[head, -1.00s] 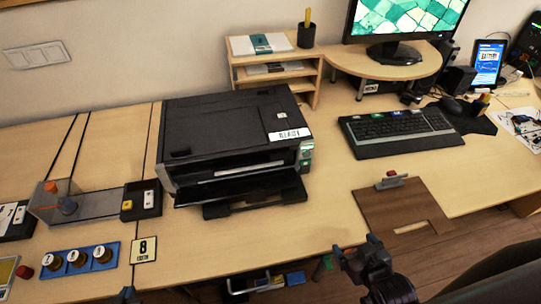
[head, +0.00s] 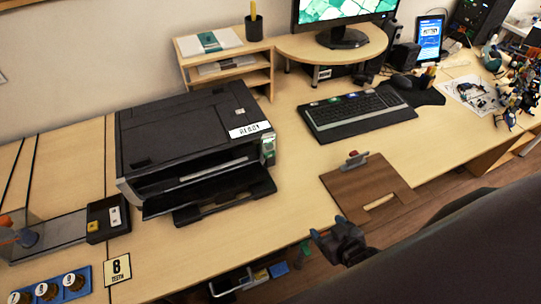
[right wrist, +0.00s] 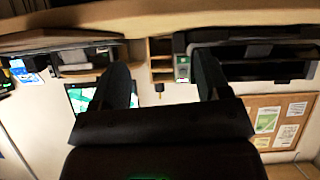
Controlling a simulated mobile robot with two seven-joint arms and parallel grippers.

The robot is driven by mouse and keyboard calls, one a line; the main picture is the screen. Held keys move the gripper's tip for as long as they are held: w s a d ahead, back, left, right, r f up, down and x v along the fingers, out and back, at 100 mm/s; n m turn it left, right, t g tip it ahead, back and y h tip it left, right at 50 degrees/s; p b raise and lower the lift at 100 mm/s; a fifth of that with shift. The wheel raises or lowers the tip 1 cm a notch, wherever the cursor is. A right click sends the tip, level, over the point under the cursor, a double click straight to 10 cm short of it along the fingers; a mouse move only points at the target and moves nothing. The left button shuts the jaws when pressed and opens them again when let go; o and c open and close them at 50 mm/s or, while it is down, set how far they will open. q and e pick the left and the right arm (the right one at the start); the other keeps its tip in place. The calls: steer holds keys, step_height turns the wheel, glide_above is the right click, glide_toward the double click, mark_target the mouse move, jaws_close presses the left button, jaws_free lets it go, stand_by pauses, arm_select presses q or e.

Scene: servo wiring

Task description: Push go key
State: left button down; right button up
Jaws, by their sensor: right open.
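The black printer (head: 180,125) stands on the desk left of centre, its output tray open at the front. A small panel with a green part (head: 268,147) sits at its front right corner. The same panel shows upside down in the right wrist view (right wrist: 182,66), between my fingers. I cannot read any key marked go. The dark keyboard (head: 350,112) lies to the right, with lit spots along its back edge. My right gripper (head: 335,232) is open and empty, in front of the desk's near edge, apart from the printer and keyboard. My left gripper is not in view.
A brown board (head: 350,188) with a clip lies near the front edge. A monitor (head: 340,12) and a wooden shelf (head: 228,80) stand behind. A switch box (head: 108,218), a numbered card (head: 118,268) and blue-based knobs (head: 50,284) are at left. Desk between printer and board is clear.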

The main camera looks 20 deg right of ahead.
jaws_close()
stand_by(1.4)
